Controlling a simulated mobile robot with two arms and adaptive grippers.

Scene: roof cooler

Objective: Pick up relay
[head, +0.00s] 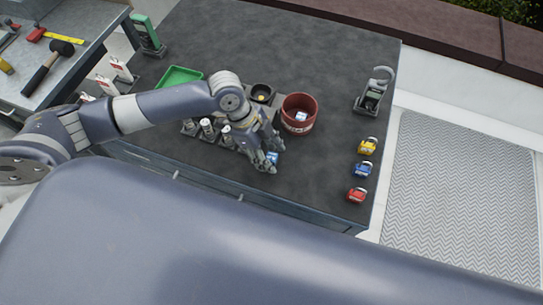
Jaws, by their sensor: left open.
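A small blue and white block (274,157), which looks like the relay, lies on the dark worktop near its front edge. My left gripper (269,160) is open right at this block, fingers pointing down. The fingers partly cover the block, and I cannot tell whether they touch it. A similar pale blue and white block (301,117) sits inside a round red container (299,128) just right of my left gripper. My right gripper is not in view.
Yellow (368,146), blue (362,170) and red (357,195) padlock-like items stand along the right edge. A grey device (371,98) stands behind them. A green tray (179,78) and small grey cylinders (207,127) are left. A tool bench (95,22) stands far left.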

